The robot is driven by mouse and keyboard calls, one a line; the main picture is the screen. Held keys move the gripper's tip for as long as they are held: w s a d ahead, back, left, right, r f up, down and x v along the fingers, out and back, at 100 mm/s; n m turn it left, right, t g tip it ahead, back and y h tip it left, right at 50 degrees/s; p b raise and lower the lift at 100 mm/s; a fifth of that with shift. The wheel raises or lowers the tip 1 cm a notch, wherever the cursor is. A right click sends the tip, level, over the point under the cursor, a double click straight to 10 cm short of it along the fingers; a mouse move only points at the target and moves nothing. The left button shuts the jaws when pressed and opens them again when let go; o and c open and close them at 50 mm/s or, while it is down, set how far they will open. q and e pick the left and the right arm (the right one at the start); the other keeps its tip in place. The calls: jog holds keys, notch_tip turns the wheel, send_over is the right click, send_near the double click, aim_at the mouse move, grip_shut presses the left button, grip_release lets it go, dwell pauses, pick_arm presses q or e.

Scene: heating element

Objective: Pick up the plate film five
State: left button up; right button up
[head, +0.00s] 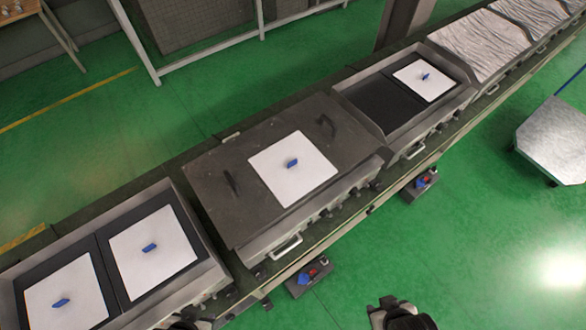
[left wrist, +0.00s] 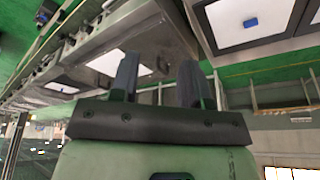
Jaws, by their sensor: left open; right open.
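Several white square plate films with blue handles lie along the line in the head view. Two lie side by side in the tray at lower left, the far-left film (head: 80,290) and its neighbour (head: 168,262). One film (head: 305,183) lies on the middle dark lid, and one (head: 432,88) in the right part of the farther tray. I cannot tell which is film five. My left gripper (head: 186,323) barely shows at the bottom edge; the left wrist view shows its fingers (left wrist: 158,78) apart and empty. My right gripper (head: 402,314) is at the bottom, clear of the films.
The dark lid (head: 215,205) has two raised handles. The left part of the farther tray (head: 375,107) is dark and bare. Silvery crumpled sheets (head: 480,45) cover units at upper right. Small boxes (head: 308,277) stand along the line's near side. A metal table (head: 555,140) stands at right.

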pick_arm(q)
jog(key=shift+o, duration=0.4)
jog(key=o, duration=0.7)
